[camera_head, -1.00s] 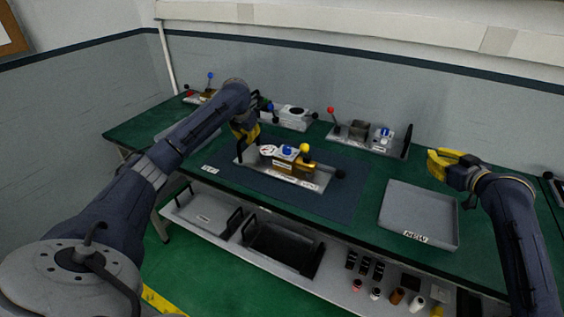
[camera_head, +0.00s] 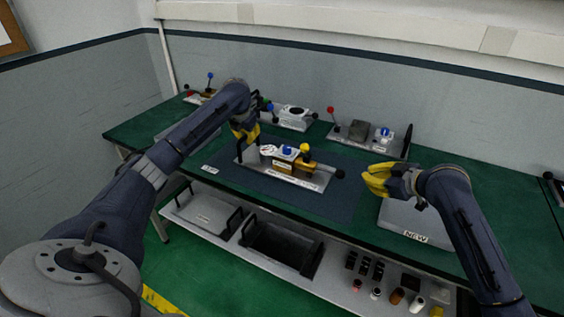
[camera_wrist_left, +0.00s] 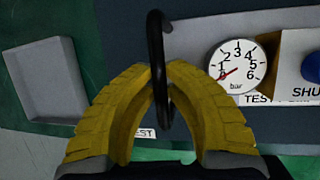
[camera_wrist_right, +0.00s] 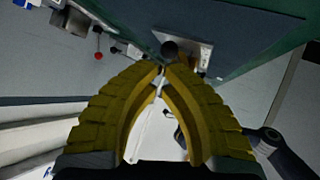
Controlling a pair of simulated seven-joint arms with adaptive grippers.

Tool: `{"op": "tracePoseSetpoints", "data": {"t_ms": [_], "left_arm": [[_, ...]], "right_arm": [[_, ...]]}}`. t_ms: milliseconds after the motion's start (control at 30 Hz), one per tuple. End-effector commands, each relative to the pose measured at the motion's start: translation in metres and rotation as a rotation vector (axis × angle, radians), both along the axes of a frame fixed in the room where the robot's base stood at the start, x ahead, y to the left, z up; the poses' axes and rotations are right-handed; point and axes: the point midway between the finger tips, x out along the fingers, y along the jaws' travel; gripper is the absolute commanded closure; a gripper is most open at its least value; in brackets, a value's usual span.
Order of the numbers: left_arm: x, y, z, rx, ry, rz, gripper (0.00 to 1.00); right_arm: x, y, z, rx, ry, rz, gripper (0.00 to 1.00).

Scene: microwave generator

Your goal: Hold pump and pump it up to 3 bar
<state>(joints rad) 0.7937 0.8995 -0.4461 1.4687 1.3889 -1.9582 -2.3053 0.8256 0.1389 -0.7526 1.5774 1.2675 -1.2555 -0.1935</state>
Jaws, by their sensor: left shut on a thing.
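The pump unit (camera_head: 306,181) is a grey plate with a brass-coloured block, blue and yellow knobs and a gauge, lying on the dark mat. My left gripper (camera_head: 246,143) is shut on the black loop handle (camera_wrist_left: 157,50) at the plate's left end. The white gauge (camera_wrist_left: 237,66) shows in the left wrist view, its red needle at the low end, near 0 to 1. A black ball knob (camera_head: 340,174) sticks out at the pump's right end. My right gripper (camera_head: 368,182) is just right of this knob, empty, its fingertips together. In the right wrist view the knob (camera_wrist_right: 169,50) is just beyond the fingertips.
A grey tray labelled NEW (camera_head: 402,222) is partly behind my right gripper. Other units, including one with a red-knobbed lever (camera_head: 345,128), stand along the back of the green table. Bins and small bottles sit on the shelf below. The mat's front part is clear.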

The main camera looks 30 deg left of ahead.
Motion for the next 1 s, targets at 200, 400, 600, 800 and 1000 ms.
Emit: {"op": "tracePoseSetpoints", "data": {"t_ms": [200, 400, 600, 800, 1000], "left_arm": [[-0.001, 0.000, -0.002, 0.000, 0.004, 0.000, 1.00], [-0.001, 0.000, -0.002, 0.000, 0.004, 0.000, 1.00], [-0.001, 0.000, -0.002, 0.000, 0.004, 0.000, 1.00], [-0.001, 0.000, -0.002, 0.000, 0.004, 0.000, 1.00], [-0.001, 0.000, -0.002, 0.000, 0.004, 0.000, 1.00]], "right_arm": [[0.009, 0.018, -0.020, 0.001, 0.004, -0.001, 1.00], [0.017, 0.033, -0.036, 0.001, 0.003, -0.001, 1.00], [0.023, 0.045, -0.049, 0.000, 0.001, -0.002, 1.00], [0.027, 0.053, -0.056, 0.000, 0.000, -0.001, 1.00], [0.028, 0.055, -0.059, 0.000, -0.001, -0.001, 1.00]]}}
